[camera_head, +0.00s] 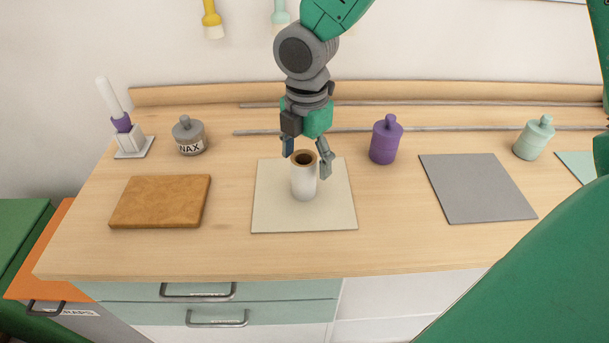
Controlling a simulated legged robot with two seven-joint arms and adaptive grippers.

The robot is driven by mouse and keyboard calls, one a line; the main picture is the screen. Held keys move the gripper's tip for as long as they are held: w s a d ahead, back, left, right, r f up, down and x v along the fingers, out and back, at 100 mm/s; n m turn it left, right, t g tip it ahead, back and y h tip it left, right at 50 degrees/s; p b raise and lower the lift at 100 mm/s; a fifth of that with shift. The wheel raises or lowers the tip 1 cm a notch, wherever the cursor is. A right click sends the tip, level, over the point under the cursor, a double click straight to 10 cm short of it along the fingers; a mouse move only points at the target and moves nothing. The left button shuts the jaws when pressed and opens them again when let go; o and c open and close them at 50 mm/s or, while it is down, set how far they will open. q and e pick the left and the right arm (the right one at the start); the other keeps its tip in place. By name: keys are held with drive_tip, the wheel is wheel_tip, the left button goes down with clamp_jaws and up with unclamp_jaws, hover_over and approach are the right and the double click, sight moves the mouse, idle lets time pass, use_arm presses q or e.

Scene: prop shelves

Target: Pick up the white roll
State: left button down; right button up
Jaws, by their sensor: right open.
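The white roll (304,184) stands upright on a cream square mat (270,216) in the middle of the wooden counter. Its top end shows a brown rim with a dark hole. My right gripper (307,163) comes down from above, its fingers open at the top of the roll, one to the left and one to the right. The right finger overlaps the roll's upper right edge in the picture; I cannot tell whether it touches. My left gripper does not show.
A brown leather-like slab (160,202) lies left, a grey mat (477,187) right. Behind stand a grey wax jar (189,138), a purple bottle (385,142), a mint bottle (534,138) and a white stick in a holder (122,123). Thin rods (440,130) lie along the back.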

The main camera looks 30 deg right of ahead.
sight(304, 176)
drive_tip(key=f, duration=0.4)
drive_tip(key=shift+w+a+f+b, duration=0.15)
drive_tip(key=shift+a+f+b, duration=0.25)
drive_tip(key=shift+d, duration=0.3)
drive_tip(key=c, duration=1.2)
drive_tip(key=shift+a+r, duration=0.1)
